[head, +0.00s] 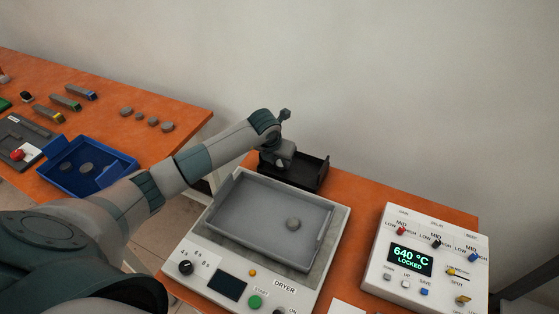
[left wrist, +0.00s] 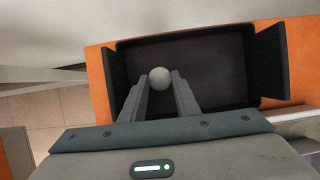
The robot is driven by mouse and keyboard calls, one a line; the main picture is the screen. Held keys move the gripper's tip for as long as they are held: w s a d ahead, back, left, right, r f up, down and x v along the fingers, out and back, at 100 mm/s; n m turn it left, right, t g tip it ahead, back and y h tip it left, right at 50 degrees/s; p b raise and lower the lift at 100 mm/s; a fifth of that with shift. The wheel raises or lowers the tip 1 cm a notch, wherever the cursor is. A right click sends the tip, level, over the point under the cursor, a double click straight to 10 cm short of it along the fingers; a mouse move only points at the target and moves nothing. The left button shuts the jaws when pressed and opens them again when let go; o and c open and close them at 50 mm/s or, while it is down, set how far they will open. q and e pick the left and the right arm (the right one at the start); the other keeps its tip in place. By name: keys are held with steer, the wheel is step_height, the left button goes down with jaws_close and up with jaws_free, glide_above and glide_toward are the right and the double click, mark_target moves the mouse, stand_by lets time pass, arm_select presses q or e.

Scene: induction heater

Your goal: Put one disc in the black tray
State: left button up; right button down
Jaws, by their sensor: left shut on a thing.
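The black tray (head: 318,173) stands on the orange table behind the dryer, and fills the upper part of the left wrist view (left wrist: 245,70). My left gripper (head: 282,162) reaches over the tray's left part. In the left wrist view its fingers (left wrist: 160,88) are shut on a round grey disc (left wrist: 159,76), seen against the tray's dark floor. How high the disc is above that floor is hard to tell. Another grey disc (head: 293,223) lies in the grey tray (head: 250,225) on the dryer. My right gripper is out of view.
The dryer (head: 227,285) stands in front of the black tray. A control box (head: 430,255) reading 640 °C LOCKED is at the right. On the left table, a blue tray (head: 118,172) holds grey discs, and several more discs (head: 153,121) lie loose. A wall is close behind.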

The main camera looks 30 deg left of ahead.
arm_select(q)
steer(key=o, duration=1.1)
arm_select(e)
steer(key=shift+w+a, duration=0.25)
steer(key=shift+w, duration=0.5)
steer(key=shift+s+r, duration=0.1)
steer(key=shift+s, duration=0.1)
arm_select(q)
steer(key=shift+r, duration=0.15)
steer(key=shift+s+r, duration=0.15)
steer(key=shift+r, duration=0.2)
steer(key=shift+b+v, duration=1.15)
steer(key=shift+v, duration=4.35)
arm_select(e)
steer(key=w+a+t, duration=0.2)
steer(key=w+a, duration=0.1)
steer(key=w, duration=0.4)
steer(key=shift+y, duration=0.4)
